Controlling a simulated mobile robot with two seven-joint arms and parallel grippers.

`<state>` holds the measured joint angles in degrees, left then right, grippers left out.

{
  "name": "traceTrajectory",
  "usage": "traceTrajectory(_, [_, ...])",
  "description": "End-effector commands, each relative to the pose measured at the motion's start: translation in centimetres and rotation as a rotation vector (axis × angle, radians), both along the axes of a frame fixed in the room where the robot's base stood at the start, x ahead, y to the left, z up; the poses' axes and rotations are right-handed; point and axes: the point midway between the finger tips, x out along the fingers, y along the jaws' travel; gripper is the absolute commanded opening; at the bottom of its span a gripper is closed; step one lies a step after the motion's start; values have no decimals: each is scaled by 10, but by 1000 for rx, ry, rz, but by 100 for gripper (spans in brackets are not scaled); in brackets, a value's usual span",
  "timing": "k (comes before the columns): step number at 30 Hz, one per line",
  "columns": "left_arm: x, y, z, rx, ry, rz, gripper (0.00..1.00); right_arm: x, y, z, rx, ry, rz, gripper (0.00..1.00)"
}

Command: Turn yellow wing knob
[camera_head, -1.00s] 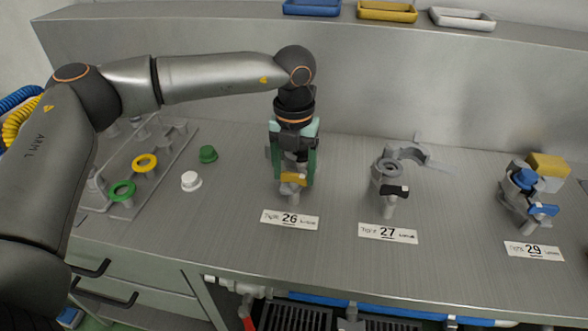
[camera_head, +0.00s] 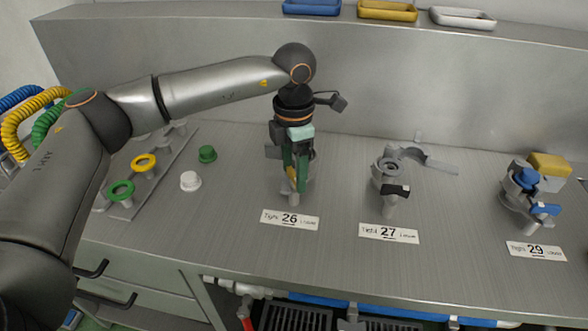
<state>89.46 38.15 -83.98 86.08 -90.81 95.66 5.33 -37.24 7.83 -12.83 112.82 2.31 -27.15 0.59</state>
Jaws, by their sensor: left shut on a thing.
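The yellow wing knob (camera_head: 292,179) is at the clamp fitting behind the label 26 (camera_head: 290,219). It is partly hidden by my left gripper (camera_head: 296,180). The gripper comes down from above, with its green fingers shut on the knob. The knob's wing now points roughly toward the camera instead of across. The fitting's post (camera_head: 294,198) stands below it on the steel bench. Most of the fitting behind the gripper is hidden. My right gripper is not in view.
A fitting with a black knob (camera_head: 396,190) stands to the right by label 27 (camera_head: 388,233). One with a blue knob (camera_head: 544,209) stands farther right by label 29 (camera_head: 536,250). A green cap (camera_head: 208,154) and a white cap (camera_head: 190,181) stand left.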

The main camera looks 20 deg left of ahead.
Motion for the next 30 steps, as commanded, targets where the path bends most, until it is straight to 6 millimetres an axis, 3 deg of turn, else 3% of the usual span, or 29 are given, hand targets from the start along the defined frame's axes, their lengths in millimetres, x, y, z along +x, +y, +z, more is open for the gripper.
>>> traceTrajectory(30, [0, 0, 1, 0, -1, -966, 14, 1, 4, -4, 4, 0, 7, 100])
